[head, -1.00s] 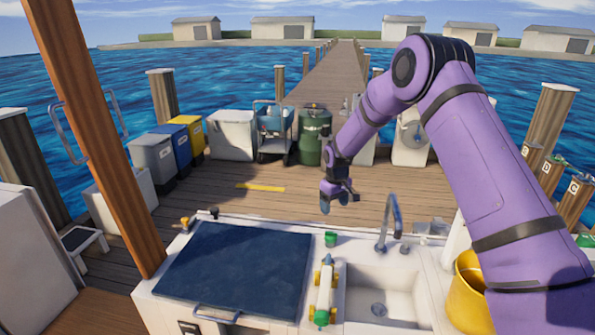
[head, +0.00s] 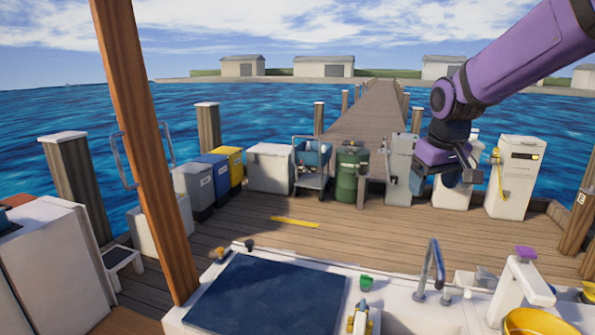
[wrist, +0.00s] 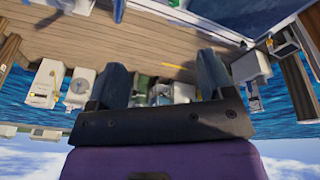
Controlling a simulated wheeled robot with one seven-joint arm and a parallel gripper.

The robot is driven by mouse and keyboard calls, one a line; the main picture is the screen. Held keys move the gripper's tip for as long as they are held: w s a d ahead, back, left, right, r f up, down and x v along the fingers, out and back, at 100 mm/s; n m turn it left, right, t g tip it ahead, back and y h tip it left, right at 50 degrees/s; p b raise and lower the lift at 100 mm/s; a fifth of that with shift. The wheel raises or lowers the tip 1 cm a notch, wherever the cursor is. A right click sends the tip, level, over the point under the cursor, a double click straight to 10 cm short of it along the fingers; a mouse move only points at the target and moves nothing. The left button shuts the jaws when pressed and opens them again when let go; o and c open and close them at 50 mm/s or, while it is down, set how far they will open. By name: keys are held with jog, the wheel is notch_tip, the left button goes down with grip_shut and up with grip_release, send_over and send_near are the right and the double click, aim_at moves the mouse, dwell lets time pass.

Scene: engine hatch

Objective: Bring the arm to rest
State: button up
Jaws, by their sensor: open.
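My purple arm (head: 525,55) reaches in from the upper right of the head view. My gripper (head: 444,178) hangs at its end, in front of the white dock boxes in this view. It is open and nothing shows between its fingers. In the wrist view, the two dark fingers of my gripper (wrist: 165,75) stand apart, and that picture is upside down. The dark blue hatch panel (head: 265,297) lies flat on the white counter, well away from my gripper. Its near edge is out of frame.
A curved tap (head: 434,265) stands by the sink on the counter. A yellow bucket (head: 535,320) is at the lower right. A wooden post (head: 148,150) rises at the left. Bins, a cart (head: 312,165) and a green drum (head: 351,172) line the dock.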

jog(key=s+d+r+m+t, duration=0.1)
jog(key=s+r, duration=0.1)
jog(key=s, duration=1.1)
jog(key=s+d+r+m+t, duration=0.1)
jog(key=s, duration=1.3)
jog(key=shift+d+r+m, duration=0.15)
jog(key=shift+r+m, duration=0.25)
